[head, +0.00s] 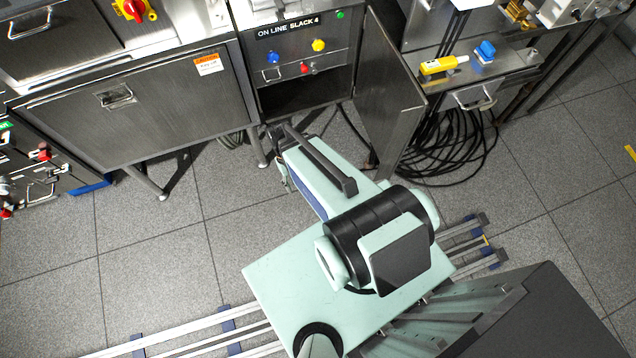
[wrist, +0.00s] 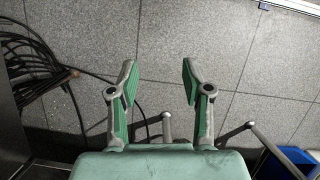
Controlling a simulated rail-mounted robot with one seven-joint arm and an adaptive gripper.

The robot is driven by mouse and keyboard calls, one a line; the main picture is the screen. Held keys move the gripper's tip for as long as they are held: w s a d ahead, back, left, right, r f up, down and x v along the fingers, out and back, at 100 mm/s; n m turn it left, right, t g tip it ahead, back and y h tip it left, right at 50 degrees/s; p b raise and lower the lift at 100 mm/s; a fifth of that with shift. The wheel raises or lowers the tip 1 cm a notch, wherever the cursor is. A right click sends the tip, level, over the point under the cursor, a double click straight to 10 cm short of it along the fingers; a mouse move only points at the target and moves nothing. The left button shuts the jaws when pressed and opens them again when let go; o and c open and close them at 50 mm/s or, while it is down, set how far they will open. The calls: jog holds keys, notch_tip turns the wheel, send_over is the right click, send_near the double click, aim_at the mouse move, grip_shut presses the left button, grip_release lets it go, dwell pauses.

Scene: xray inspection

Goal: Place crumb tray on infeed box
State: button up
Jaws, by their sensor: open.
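No tray can be told for sure as the crumb tray. A small steel drawer-like piece with a loop handle (head: 475,100) sits under the right bench in the head view. A large steel box front with a handle and an orange caution label (head: 165,110) stands at left; I cannot tell whether it is the infeed box. My gripper (wrist: 158,82) is open and empty over the floor in the wrist view, its two green-padded fingers apart. In the head view my arm reaches toward the open cabinet and largely hides the gripper.
The cabinet (head: 305,95) marked "ON LINE SLACK 4" has a dark interior, and its open door (head: 388,95) juts toward my arm. Black cables (head: 455,150) lie coiled beside it. A yellow tool (head: 440,65) lies on the right bench.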

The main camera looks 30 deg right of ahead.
jog(key=s+a+f+g, duration=0.1)
jog(key=s+f, duration=0.1)
jog(key=s, duration=0.6)
jog(key=s+a+f+g, duration=0.1)
jog(key=s+f, duration=0.2)
jog(key=s, duration=0.6)
jog(key=shift+s+a+n+g, duration=0.25)
jog(key=shift+s+n+g, duration=0.05)
jog(key=shift+n+g, duration=0.1)
